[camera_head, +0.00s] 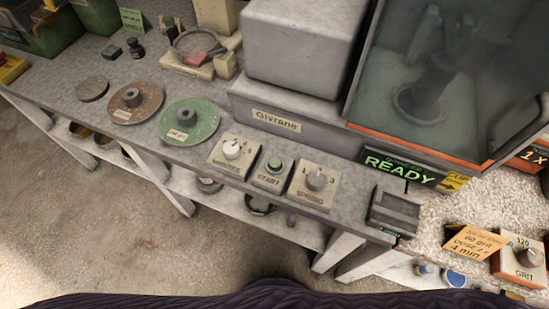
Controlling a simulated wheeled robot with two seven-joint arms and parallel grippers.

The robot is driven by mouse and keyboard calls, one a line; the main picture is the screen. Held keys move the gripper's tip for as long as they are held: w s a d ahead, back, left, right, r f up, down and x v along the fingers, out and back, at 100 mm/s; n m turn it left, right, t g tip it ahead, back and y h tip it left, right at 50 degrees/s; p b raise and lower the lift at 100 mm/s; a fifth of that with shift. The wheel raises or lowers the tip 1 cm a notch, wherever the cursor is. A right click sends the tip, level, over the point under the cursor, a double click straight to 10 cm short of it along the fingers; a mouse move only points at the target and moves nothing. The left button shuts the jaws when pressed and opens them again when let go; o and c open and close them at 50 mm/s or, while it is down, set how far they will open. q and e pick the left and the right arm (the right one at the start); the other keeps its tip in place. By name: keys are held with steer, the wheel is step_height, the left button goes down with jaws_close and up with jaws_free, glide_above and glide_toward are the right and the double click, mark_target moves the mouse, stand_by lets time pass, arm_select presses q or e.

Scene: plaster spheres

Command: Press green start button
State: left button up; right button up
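The green start button (274,163) sits on a small beige box labelled START (270,180) near the front edge of the workbench. The button looks raised, with nothing touching it. A beige box with a white knob (232,150) stands to its left, and a beige box with a grey knob and numbers (316,181) stands to its right. A display reading READY (398,167) is lit green further right. Neither of my grippers shows in the head view.
A grey machine marked Givrane (277,121) stands behind the boxes, beside a glass-fronted chamber (440,75). A green disc (190,122) and a brown disc (133,103) lie to the left. A GRIT knob box (522,262) is at far right.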

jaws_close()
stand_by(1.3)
